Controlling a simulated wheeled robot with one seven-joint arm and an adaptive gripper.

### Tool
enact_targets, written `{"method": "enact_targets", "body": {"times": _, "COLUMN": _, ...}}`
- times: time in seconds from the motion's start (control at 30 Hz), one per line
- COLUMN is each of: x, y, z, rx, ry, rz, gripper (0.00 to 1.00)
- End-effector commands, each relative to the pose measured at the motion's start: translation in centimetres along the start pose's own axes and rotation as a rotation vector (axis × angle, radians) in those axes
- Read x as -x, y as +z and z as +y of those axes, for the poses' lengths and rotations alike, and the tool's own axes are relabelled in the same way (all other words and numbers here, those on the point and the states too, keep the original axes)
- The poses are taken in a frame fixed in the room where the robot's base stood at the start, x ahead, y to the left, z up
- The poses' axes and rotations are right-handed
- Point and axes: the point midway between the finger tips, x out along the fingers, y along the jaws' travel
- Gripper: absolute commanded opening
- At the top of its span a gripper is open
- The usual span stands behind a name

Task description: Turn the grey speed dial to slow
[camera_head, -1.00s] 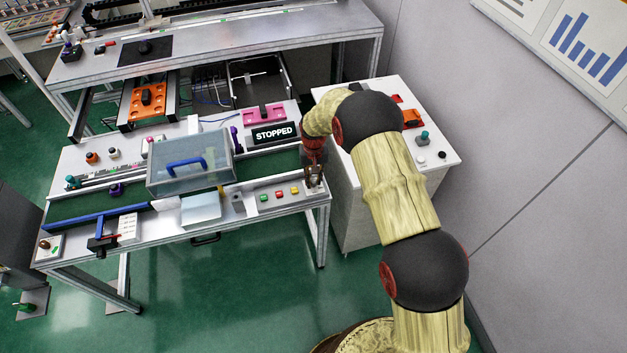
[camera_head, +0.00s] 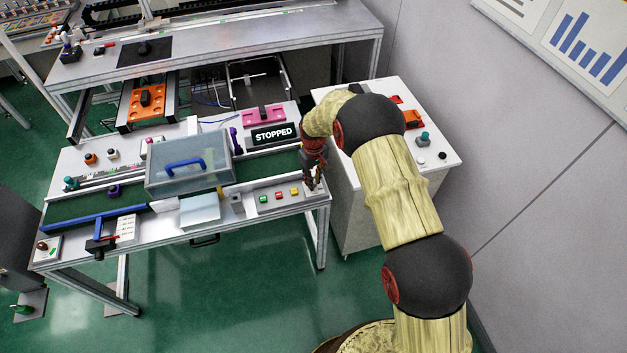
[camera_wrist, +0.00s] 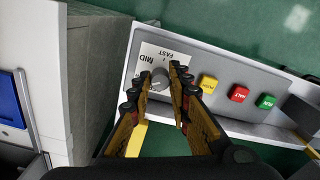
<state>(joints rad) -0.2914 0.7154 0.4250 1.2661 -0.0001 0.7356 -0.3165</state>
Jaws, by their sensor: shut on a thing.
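The grey speed dial (camera_wrist: 160,80) sits on a white plate (camera_wrist: 153,55) in the wrist view. The words FAST and MID show on the plate; the rest of its lettering is hidden by my fingers. My gripper (camera_wrist: 163,74) has one finger on each side of the dial and is shut on it. In the head view my gripper (camera_head: 313,181) is at the right end of the front control panel and hides the dial. I cannot tell clearly which mark the dial points to.
Yellow (camera_wrist: 209,82), red (camera_wrist: 239,93) and green (camera_wrist: 266,102) buttons stand in a row beside the dial. A STOPPED sign (camera_head: 273,134) stands behind the dark green belt. A clear box with a blue handle (camera_head: 188,170) is to the left. A white cabinet (camera_head: 350,215) stands close on the right.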

Motion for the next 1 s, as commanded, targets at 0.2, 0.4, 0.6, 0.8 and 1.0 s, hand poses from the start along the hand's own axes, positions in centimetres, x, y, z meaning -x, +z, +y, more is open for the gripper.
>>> {"method": "enact_targets", "body": {"times": 0.2, "x": 0.14, "y": -0.16, "z": 0.02, "rx": 0.0, "ry": 0.001, "rz": 0.004, "gripper": 0.0}}
{"method": "enact_targets", "body": {"times": 0.4, "x": 0.13, "y": -0.14, "z": 0.02, "rx": 0.0, "ry": 0.001, "rz": 0.003, "gripper": 0.26}}
{"method": "enact_targets", "body": {"times": 0.6, "x": 0.06, "y": -0.07, "z": 0.0, "rx": -0.001, "ry": 0.0, "rz": 0.002, "gripper": 0.37}}
{"method": "enact_targets", "body": {"times": 0.8, "x": 0.03, "y": -0.04, "z": 0.0, "rx": -0.001, "ry": 0.0, "rz": 0.001, "gripper": 0.37}}
{"method": "enact_targets", "body": {"times": 1.0, "x": 0.7, "y": -0.11, "z": 0.03, "rx": -0.001, "ry": 0.001, "rz": 0.003, "gripper": 0.37}}
